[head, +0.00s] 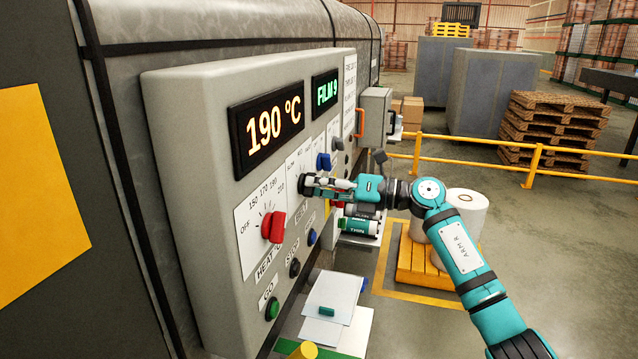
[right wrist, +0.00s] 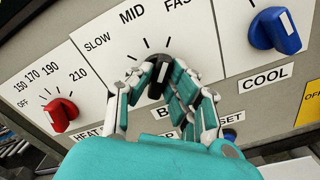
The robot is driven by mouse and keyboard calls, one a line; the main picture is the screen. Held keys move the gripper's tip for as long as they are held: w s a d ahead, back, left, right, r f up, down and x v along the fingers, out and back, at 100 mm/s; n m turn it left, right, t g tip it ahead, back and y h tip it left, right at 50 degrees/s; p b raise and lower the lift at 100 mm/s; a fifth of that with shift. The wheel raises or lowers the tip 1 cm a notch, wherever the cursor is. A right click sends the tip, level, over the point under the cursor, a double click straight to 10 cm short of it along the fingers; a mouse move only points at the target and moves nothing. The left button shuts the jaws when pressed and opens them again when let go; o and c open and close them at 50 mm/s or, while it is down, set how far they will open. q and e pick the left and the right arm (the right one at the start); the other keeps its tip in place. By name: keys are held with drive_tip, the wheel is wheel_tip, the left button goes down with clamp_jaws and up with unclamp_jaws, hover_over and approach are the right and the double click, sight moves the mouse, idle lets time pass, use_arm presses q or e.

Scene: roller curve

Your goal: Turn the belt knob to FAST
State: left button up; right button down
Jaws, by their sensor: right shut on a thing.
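The control panel (head: 205,110) carries the black belt knob (right wrist: 157,84) under a white scale with SLOW, MID and FAST (right wrist: 178,3) from left to right. My right gripper (right wrist: 160,88) is shut on the belt knob, one finger on each side of it. The fingers cover much of the knob, and I cannot tell for certain which mark it points at. In the head view my right gripper (head: 312,184) reaches the panel from the right. My left gripper is not in view.
The red heat knob (head: 272,227) sits left of the belt knob, and the blue cool knob (right wrist: 274,29) right of it. Buttons, including a green one (head: 272,309), lie below. A grey box with an orange handle (head: 374,115) juts out beyond the panel. Yellow railing (head: 480,142) stands behind.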

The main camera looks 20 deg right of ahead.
idle(0.4)
drive_tip(key=c, duration=1.3)
unclamp_jaws()
drive_tip(key=shift+d, duration=0.1)
drive_tip(key=v, duration=1.2)
